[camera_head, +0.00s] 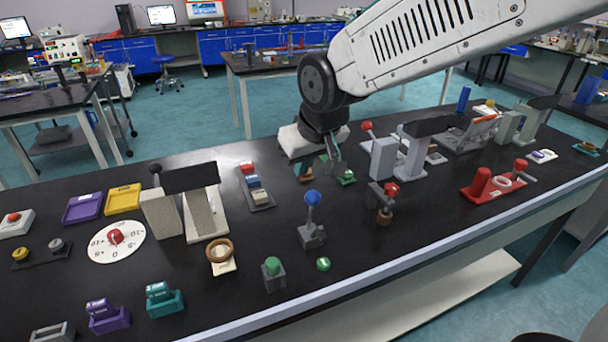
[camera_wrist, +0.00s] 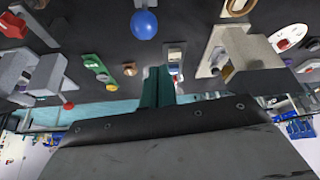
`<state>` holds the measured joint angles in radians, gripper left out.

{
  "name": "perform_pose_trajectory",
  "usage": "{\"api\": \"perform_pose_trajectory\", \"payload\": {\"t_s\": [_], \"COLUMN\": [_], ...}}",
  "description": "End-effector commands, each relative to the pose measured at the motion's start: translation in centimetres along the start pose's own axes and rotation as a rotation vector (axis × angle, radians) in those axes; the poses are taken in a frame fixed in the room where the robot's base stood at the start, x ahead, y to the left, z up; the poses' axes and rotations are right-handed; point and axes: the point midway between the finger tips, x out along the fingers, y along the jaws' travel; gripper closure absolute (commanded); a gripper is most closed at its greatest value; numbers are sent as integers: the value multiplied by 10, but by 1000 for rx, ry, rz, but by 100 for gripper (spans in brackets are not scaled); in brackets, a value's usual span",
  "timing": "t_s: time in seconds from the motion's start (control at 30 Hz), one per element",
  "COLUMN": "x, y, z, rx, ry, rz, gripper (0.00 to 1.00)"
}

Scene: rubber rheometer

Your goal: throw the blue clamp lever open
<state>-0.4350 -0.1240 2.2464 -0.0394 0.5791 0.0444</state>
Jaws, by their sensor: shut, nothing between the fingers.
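The blue clamp lever (camera_head: 312,198) has a round blue knob on a short stem. It stands roughly upright on a small grey clamp base (camera_head: 312,237) near the middle of the black bench. In the wrist view the blue knob (camera_wrist: 144,24) shows at the top centre, with its base largely out of frame. My gripper (camera_head: 333,168) is behind the lever in the head view, apart from it, and holds nothing. In the wrist view my gripper's green fingers (camera_wrist: 158,88) are together, pointing up the picture toward the knob, with a gap between.
A strip of coloured rocker switches (camera_head: 256,188) lies left of the gripper. A red-knobbed grey fixture (camera_head: 384,200) stands right of the lever. A green-topped post (camera_head: 273,273) and a green button (camera_head: 323,264) are in front. Bare bench surrounds the clamp base.

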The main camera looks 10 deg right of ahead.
Motion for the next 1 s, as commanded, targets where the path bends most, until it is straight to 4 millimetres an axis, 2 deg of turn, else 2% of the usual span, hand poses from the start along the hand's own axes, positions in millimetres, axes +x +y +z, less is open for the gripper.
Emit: {"api": "perform_pose_trajectory", "payload": {"t_s": [0.03,0.2,0.4,0.57,0.9,0.97,1.0], "x": [-14,-44,-67,-74,-74,-74,-72], "y": [-1,-4,-5,-6,-6,-6,-5], "z": [4,20,32,35,36,41,50], "rx": [-1,-2,-1,-1,-3,-7,-10], "ry": [11,13,12,12,7,-16,-49], "rz": [0,-1,0,0,0,1,2], "gripper": [100,100,100,100,100,100,100]}}
